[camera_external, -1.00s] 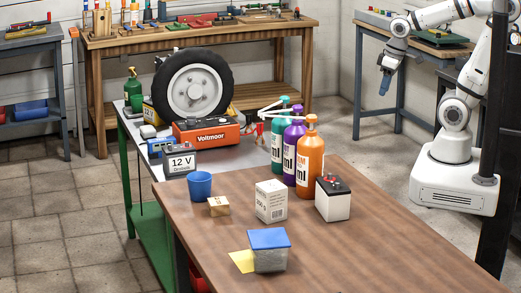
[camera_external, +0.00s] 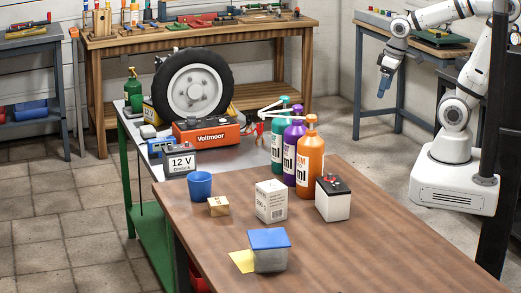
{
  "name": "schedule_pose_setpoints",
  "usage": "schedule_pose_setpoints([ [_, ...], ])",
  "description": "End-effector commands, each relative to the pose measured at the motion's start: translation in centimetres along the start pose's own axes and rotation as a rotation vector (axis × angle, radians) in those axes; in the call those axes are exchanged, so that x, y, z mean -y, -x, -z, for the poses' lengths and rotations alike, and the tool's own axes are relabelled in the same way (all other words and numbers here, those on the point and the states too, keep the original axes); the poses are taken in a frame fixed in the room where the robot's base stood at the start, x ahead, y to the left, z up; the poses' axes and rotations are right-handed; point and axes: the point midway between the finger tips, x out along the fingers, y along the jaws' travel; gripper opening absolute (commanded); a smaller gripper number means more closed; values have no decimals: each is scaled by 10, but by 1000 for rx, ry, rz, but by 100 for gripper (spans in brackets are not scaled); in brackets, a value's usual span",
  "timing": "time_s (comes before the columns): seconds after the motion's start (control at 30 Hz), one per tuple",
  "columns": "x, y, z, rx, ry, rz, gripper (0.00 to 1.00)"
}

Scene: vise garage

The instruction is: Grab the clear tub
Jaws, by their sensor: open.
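The clear tub (camera_external: 269,261) stands upright near the front of the brown wooden table, with a blue lid (camera_external: 269,239) on it. It sits beside and partly over a yellow sheet (camera_external: 242,260). My gripper (camera_external: 384,87) hangs from my white arm at the upper right, pointing down, with blue finger parts. It is open and far from the tub, with nothing seen in it.
On the table (camera_external: 400,255) stand a blue cup (camera_external: 199,184), a small cardboard box (camera_external: 218,206), a white box (camera_external: 270,202), a battery (camera_external: 333,199) and orange (camera_external: 309,155), purple (camera_external: 294,150) and teal (camera_external: 278,130) bottles. The table's right side is clear.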

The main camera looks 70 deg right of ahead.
Motion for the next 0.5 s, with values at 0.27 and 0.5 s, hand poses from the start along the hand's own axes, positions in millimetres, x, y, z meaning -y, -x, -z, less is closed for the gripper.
schedule_pose_setpoints([
  [0.27, 0, 0, 0, 0, 0, 0, 100],
  [0.5, 9, 5, 21, -1, 21, 3, 100],
])
